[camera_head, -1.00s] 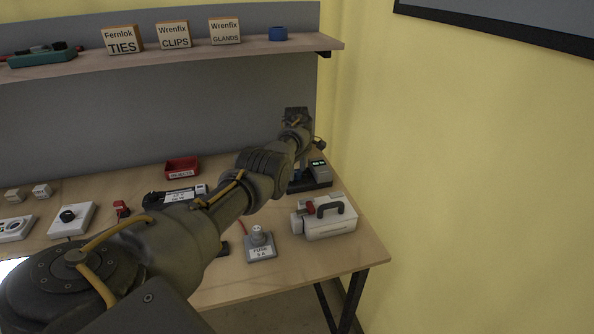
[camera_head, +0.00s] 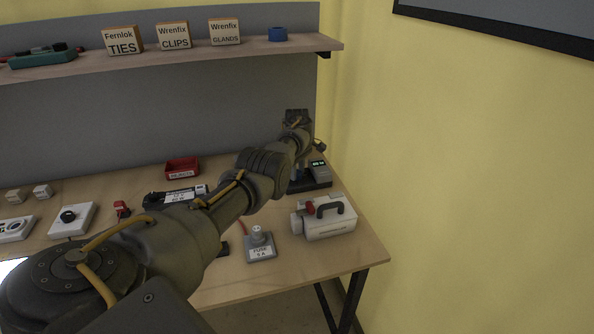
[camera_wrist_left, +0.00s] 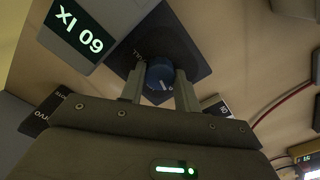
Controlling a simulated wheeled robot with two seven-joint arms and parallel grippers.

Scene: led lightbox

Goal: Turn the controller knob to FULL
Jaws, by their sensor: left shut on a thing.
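In the left wrist view, a round blue knob (camera_wrist_left: 160,74) with a white mark stands on a dark square plate (camera_wrist_left: 190,58). The two fingers of my left gripper (camera_wrist_left: 160,88) are shut on the knob, one on each side. Lettering on the plate is partly covered, so I cannot tell which setting the knob points to. A grey meter (camera_wrist_left: 62,48) beside the plate has a lit display that appears upside down, seemingly 60 lx. My right gripper is out of view.
In the head view, a white case (camera_head: 330,224) with a dark handle, a grey fuse box (camera_head: 260,250) and a red tray (camera_head: 182,168) stand on the bench (camera_head: 300,264). A yellow wall (camera_head: 460,180) is close on the right. The front right bench corner is clear.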

